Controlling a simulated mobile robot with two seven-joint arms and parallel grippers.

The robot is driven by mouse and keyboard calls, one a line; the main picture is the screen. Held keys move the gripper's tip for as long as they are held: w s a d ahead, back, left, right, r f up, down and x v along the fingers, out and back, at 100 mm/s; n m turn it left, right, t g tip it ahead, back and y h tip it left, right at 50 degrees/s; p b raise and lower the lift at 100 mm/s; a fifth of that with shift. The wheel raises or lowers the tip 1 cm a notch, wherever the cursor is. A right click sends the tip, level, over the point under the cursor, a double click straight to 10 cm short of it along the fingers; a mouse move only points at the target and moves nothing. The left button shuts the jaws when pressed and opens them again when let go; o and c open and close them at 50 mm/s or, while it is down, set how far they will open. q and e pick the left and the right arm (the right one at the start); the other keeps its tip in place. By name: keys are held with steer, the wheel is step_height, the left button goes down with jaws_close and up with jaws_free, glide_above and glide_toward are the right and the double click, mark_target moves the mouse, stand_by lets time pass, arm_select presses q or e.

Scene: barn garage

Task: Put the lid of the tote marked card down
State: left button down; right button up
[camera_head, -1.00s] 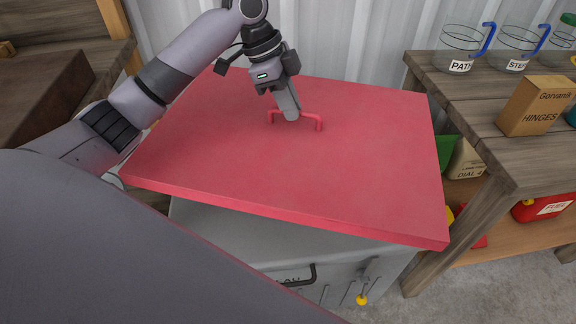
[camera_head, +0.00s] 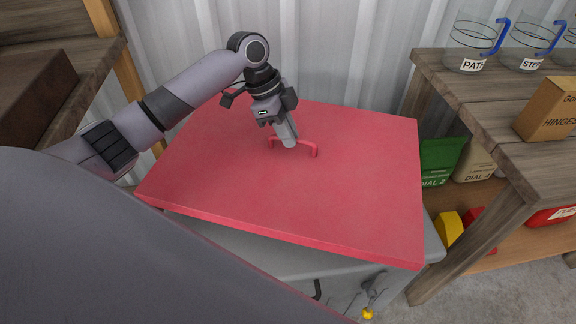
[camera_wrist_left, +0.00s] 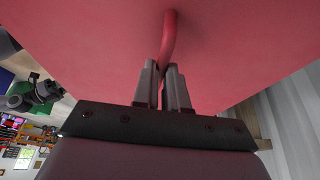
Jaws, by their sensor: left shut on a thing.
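The red lid (camera_head: 250,205) is a flat slab with a handle (camera_head: 308,146) on its top. It lies above the grey tote (camera_head: 345,272) in the head view and is offset from it, with part of the tote's top showing at the right. I cannot tell whether the lid touches the tote. My left gripper (camera_head: 289,143) is shut on the lid's handle. The left wrist view shows the fingers (camera_wrist_left: 163,85) on either side of the red handle (camera_wrist_left: 168,40). The tote's marking is hidden from sight.
A wooden workbench (camera_head: 480,100) stands at the right with glass jars (camera_head: 470,42) and a HINGES box (camera_head: 550,110). Its lower shelf holds a green bag (camera_head: 438,162) and other goods. A corrugated wall is close behind the lid. Wooden shelving (camera_head: 60,60) is at the left.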

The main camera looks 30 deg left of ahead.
mark_target(288, 150)
arm_select(q)
step_height(288, 150, down, 4)
steer(key=shift+f+b, duration=0.1)
steer(key=shift+b, duration=0.25)
step_height(288, 150, down, 5)
steer(key=shift+b, duration=0.6)
steer(key=c, duration=1.6)
jaws_free()
steer(key=shift+f, duration=0.15)
steer(key=o, duration=0.4)
steer(key=shift+o, duration=0.2)
arm_select(e)
steer(key=shift+w+a+t, duration=0.3)
steer(key=shift+w+a, duration=0.2)
steer(key=shift+a, duration=0.2)
steer(key=shift+d, duration=0.1)
